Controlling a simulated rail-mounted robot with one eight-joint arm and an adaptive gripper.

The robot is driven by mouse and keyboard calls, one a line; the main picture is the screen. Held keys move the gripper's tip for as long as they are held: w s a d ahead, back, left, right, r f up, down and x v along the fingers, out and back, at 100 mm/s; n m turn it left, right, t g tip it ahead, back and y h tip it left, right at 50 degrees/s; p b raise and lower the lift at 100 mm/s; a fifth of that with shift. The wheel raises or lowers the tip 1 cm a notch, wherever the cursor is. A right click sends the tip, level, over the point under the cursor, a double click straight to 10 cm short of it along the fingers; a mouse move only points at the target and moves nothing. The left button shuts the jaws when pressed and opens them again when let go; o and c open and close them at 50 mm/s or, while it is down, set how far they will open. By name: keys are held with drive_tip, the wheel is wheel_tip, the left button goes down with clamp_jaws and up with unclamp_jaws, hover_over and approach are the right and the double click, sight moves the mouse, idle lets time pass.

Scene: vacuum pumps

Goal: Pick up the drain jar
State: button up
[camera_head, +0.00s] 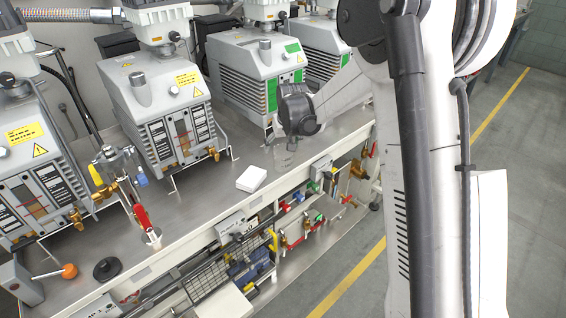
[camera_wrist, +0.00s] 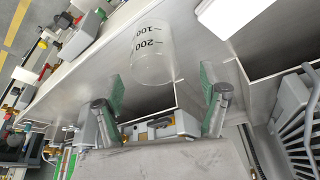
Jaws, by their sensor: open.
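The drain jar is a clear, open glass jar (camera_wrist: 153,50) with dark marks reading 100 and 200. In the wrist view it stands on the metal bench top, ahead of and roughly between the fingertips of my gripper (camera_wrist: 161,88). The two green-padded fingers are open and spread wider than the jar, with nothing held. In the head view the jar (camera_head: 284,158) shows faintly on the bench, just below my gripper (camera_head: 290,138), whose dark wrist hides part of it. I cannot tell the exact gap between the fingers and the jar.
A white block (camera_head: 251,179) lies on the bench left of the jar; it also shows in the wrist view (camera_wrist: 236,22). Grey vacuum pumps (camera_head: 165,105) line the back of the bench. A lower shelf (camera_head: 300,245) holds valves and fittings. Bare bench (camera_head: 215,185) lies around the block.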

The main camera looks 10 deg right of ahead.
sight(283, 154)
drive_tip(key=shift+d+b+x, duration=0.2)
drive_tip(key=shift+b+x, duration=0.1)
drive_tip(key=shift+x, duration=1.2)
drive_tip(key=shift+d+b+x, duration=0.2)
drive_tip(key=shift+b+x, duration=0.1)
drive_tip(key=shift+x, duration=1.25)
drive_tip(key=shift+s, duration=0.15)
drive_tip(key=c, duration=1.3)
